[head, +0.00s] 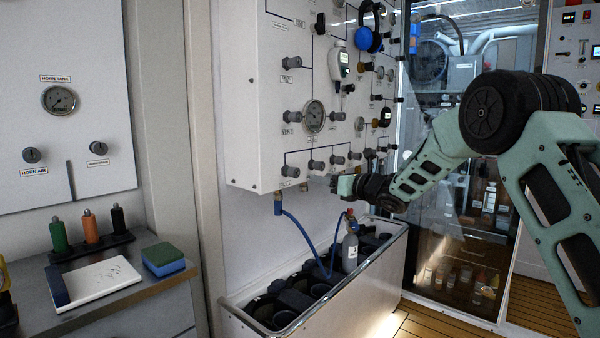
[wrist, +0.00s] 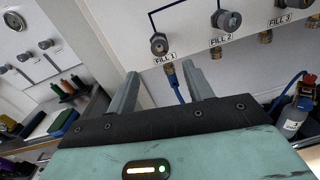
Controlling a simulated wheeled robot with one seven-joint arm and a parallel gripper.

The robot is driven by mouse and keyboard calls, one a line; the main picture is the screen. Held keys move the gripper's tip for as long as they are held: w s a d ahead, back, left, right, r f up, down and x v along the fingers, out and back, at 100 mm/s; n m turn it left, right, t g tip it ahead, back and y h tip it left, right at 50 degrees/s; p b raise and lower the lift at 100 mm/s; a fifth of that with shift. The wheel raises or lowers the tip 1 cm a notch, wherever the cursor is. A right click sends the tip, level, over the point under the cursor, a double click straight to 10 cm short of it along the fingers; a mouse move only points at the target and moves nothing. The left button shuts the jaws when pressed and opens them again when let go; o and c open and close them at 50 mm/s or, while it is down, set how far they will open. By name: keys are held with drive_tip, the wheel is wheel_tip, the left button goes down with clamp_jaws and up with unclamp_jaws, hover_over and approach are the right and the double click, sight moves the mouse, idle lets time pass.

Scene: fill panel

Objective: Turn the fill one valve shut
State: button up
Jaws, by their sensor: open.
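The fill one valve (wrist: 159,45) is a round grey knob on the white panel, above the label FILL 1. In the head view it is the leftmost knob (head: 290,171) of the panel's bottom row. My gripper (wrist: 161,70) is open and empty, its two fingers pointing toward the panel on either side below the knob. It is apart from the knob. In the head view my gripper (head: 336,185) is just under the panel's lower edge, right of and slightly below the fill one knob; its fingertips are hard to make out there.
The fill two (wrist: 226,20) and fill three knobs stand to the right. A blue hose (head: 305,235) runs from a fitting below fill one to a grey cylinder (head: 350,250) in the metal trough (head: 385,265). A side bench with a green-blue sponge (head: 163,259) is at left.

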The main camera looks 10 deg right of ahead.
sight(297, 172)
drive_tip(key=p+x, duration=0.2)
drive_tip(key=x, duration=0.8)
drive_tip(key=shift+w+a, duration=0.1)
drive_tip(key=c, duration=1)
